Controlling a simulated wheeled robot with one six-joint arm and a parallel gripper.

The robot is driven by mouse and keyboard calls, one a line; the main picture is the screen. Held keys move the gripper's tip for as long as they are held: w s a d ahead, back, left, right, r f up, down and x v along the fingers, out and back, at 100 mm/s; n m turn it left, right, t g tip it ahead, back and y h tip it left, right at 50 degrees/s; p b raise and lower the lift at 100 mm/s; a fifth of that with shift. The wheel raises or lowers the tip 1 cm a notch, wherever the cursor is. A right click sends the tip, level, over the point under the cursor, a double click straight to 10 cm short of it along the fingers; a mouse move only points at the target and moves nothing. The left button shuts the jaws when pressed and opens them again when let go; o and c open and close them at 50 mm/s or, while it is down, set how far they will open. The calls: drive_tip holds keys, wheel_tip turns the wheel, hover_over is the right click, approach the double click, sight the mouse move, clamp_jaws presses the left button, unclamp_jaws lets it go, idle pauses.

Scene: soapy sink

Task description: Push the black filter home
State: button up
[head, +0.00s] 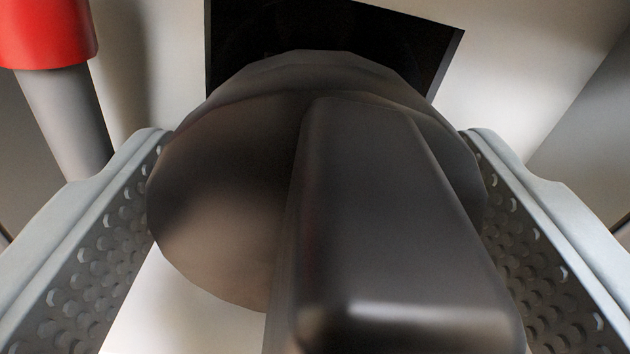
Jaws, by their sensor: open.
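The black filter (215,190) fills the middle of the view, a dark round body with a thick bar-shaped handle (385,215) pointing toward me. My gripper (315,145) is open, with one perforated finger on each side of the filter. The fingertips are close to its sides; I cannot tell whether they touch it. Behind the filter is a dark square opening (235,45) in a pale surface. The filter covers the lower part of this opening, so how deep it sits in it is hidden.
A grey post with a red top (48,30) stands at the upper left, near my left finger. The pale surface (535,60) around the opening is bare at the upper right. A grey surface (595,130) shows at the right edge.

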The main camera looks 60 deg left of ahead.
drive_tip(key=v, duration=1.7)
drive_tip(key=shift+d, duration=0.15)
